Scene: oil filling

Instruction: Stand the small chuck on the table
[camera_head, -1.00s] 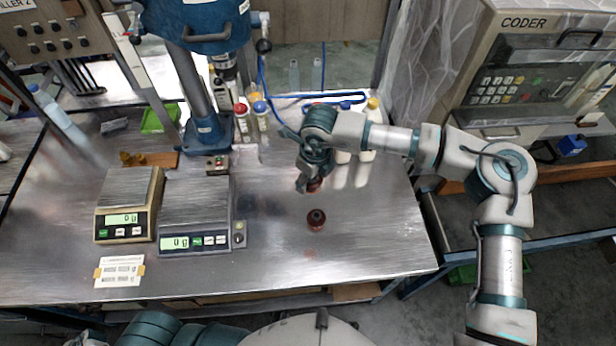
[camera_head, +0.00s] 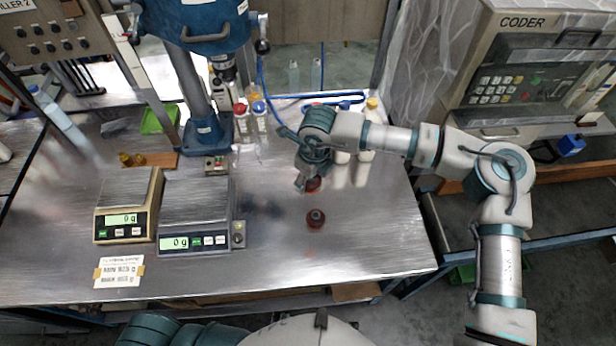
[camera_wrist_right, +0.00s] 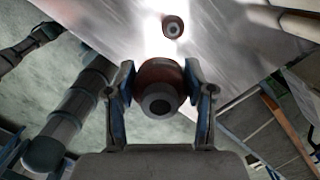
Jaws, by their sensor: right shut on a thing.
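My right gripper (camera_head: 307,185) is low over the right half of the table (camera_head: 370,240). It is shut on a red-brown chuck (camera_head: 314,184), partly hidden by the fingers in the head view. In the right wrist view the held chuck (camera_wrist_right: 160,88) sits between the two fingers, its grey ring and dark bore facing the camera. I cannot tell whether it touches the table. A second red-brown chuck (camera_head: 316,218) stands on the table just in front, apart from the gripper. I cannot tell by size which chuck is the small one. My left gripper is out of view.
Two scales (camera_head: 128,205) and (camera_head: 195,215) stand on the left, both reading 0 g. Bottles (camera_head: 362,150) stand close behind my right gripper. More bottles stand beside the blue press column (camera_head: 205,125). The table's front right is clear.

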